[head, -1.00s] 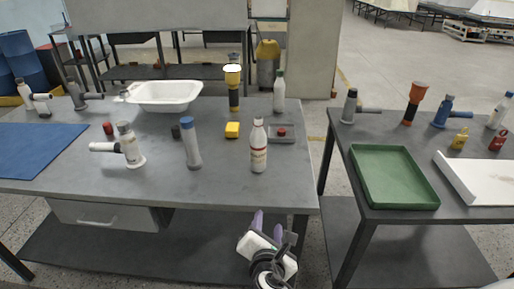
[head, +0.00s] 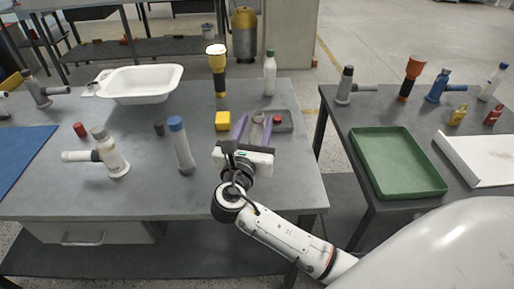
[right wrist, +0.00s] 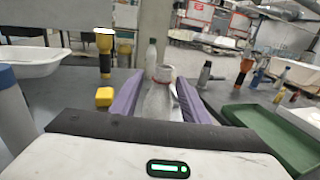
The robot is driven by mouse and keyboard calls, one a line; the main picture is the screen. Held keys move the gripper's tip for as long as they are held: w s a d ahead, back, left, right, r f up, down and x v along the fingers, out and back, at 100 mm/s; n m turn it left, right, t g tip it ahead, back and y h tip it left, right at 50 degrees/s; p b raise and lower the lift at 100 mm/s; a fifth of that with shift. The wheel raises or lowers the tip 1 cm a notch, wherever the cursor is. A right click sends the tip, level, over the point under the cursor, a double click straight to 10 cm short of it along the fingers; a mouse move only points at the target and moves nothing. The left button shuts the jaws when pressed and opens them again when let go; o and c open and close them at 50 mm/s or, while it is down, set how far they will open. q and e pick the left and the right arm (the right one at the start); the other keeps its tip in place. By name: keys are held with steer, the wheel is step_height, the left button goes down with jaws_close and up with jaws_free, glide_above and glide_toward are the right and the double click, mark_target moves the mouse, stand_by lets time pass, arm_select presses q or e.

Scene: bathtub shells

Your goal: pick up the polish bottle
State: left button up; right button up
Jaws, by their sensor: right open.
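In the right wrist view the bottle (right wrist: 160,98) shows between the spread fingers (right wrist: 157,98). I cannot tell whether either finger touches it. My left gripper is not in view.
A green-capped bottle (head: 269,75) and a yellow-orange torch (head: 219,72) stand behind. A blue-capped bottle (head: 181,147) is left. A green tray (head: 398,162) lies on the right table.

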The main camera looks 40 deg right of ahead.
steer(key=shift+w+d+r, duration=0.25)
steer(key=shift+w+d, duration=0.2)
steer(key=shift+d, duration=0.1)
steer(key=x, duration=0.4)
steer(key=shift+d+r+p, duration=0.1)
steer(key=shift+r+p, duration=0.05)
steer(key=shift+p, duration=0.25)
steer(key=c, duration=1.1)
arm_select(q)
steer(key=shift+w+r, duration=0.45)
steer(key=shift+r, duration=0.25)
arm_select(e)
jaws_close()
